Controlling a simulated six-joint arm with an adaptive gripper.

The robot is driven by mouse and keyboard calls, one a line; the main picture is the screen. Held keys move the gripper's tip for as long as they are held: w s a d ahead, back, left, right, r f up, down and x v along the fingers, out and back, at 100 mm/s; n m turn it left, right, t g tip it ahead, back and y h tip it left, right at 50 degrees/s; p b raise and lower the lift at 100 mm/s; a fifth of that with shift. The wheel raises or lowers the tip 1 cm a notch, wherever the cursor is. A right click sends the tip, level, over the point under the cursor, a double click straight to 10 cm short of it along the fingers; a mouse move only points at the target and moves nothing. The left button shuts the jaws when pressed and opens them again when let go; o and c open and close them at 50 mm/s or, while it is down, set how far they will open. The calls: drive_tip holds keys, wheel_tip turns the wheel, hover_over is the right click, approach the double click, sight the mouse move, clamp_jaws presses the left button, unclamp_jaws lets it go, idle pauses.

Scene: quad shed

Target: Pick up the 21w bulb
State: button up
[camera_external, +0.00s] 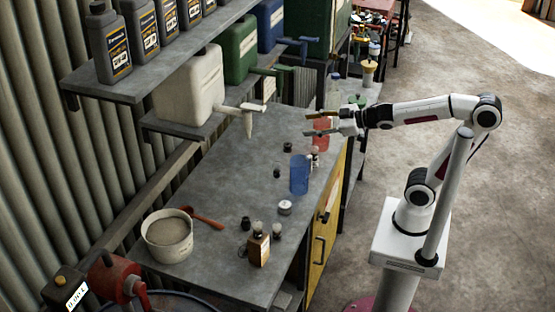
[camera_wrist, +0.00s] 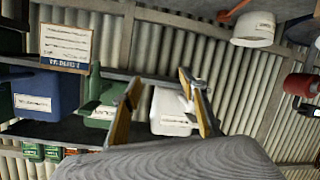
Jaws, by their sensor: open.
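Several small bulb-like items stand on the grey workbench (camera_external: 222,183). One pale bulb (camera_external: 277,230) is near the front, beside a small brown bottle or box (camera_external: 259,250), with another pale top (camera_external: 257,227) just behind it. Another small pale bulb-like item (camera_external: 315,152) is farther back, near the red cup. I cannot read any wattage, so I cannot tell which is the 21w bulb. My gripper (camera_external: 308,124) is open and empty above the far right part of the bench. Its two fingers (camera_wrist: 160,82) also show apart in the wrist view, with no bulb between them.
A blue cup (camera_external: 299,174) and red cup (camera_external: 321,135) stand along the right edge. A round tin (camera_external: 285,208), a white bucket (camera_external: 169,251) and a red spoon (camera_external: 204,217) are nearer. A white jerrycan (camera_external: 190,88) overhangs the back.

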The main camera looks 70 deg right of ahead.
drive_tip(key=w+a+f+n+g+y, duration=0.1)
drive_tip(key=w+a+f+n+y, duration=0.1)
drive_tip(key=a+f+n+y, duration=0.3)
drive_tip(key=w+a+f+n+g+y, duration=0.1)
drive_tip(key=w+a+n+y, duration=0.15)
drive_tip(key=a, duration=0.45)
drive_tip(key=g+y, duration=0.4)
drive_tip(key=g, duration=0.3)
approach(280, 224)
drive_tip(key=a, duration=0.1)
drive_tip(key=shift+w+f+n, duration=0.2)
drive_tip(key=shift+f+n, duration=0.05)
drive_tip(key=shift+f, duration=0.2)
drive_tip(key=shift+w+f+n, duration=0.2)
drive_tip(key=shift+f, duration=0.2)
drive_tip(key=shift+a, duration=0.15)
drive_tip(key=shift+x, duration=1.15)
drive_tip(key=shift+w+f, duration=0.1)
drive_tip(key=shift+x, duration=2.6)
